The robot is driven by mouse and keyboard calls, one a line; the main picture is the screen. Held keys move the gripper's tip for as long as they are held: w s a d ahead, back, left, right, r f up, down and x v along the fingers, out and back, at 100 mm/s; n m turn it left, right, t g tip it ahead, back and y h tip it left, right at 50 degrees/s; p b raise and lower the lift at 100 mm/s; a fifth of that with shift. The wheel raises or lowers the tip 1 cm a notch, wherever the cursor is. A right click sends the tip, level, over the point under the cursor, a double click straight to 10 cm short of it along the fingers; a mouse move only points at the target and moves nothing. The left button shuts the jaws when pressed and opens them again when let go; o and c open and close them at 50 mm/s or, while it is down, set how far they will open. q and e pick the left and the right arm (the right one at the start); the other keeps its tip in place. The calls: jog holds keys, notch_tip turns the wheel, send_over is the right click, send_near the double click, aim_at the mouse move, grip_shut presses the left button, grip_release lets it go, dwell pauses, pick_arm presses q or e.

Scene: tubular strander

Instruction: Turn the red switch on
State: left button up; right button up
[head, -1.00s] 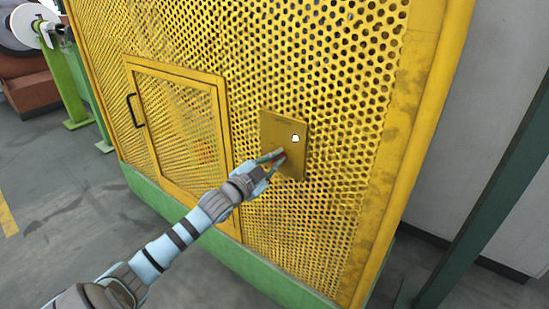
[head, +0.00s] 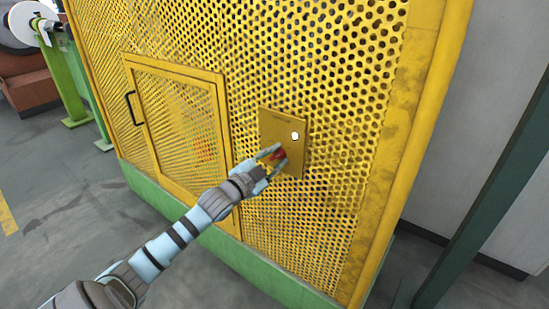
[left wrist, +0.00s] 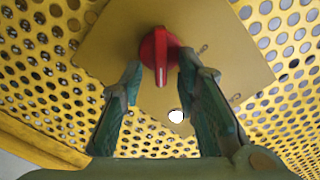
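The red switch (head: 280,155) is a rotary knob on a yellow plate (head: 285,120) fixed to the perforated yellow guard. In the left wrist view the red switch (left wrist: 160,52) shows a white pointer line directed down the picture, roughly to the side of the round white light (left wrist: 176,116). My left gripper (head: 274,158) is open at the plate. In the left wrist view its two fingers (left wrist: 160,72) stand on either side of the knob, with small apparent gaps. Whether they touch it I cannot tell. My right gripper is not in view.
A framed mesh door (head: 178,130) with a black handle (head: 134,108) is left of the plate. A green base (head: 200,245) runs below the guard. A dark green post (head: 490,210) stands at the right. Grey floor is open at the lower left.

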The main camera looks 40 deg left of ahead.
pick_arm(q)
jog(key=s, duration=1.2)
jog(key=shift+d, duration=0.2)
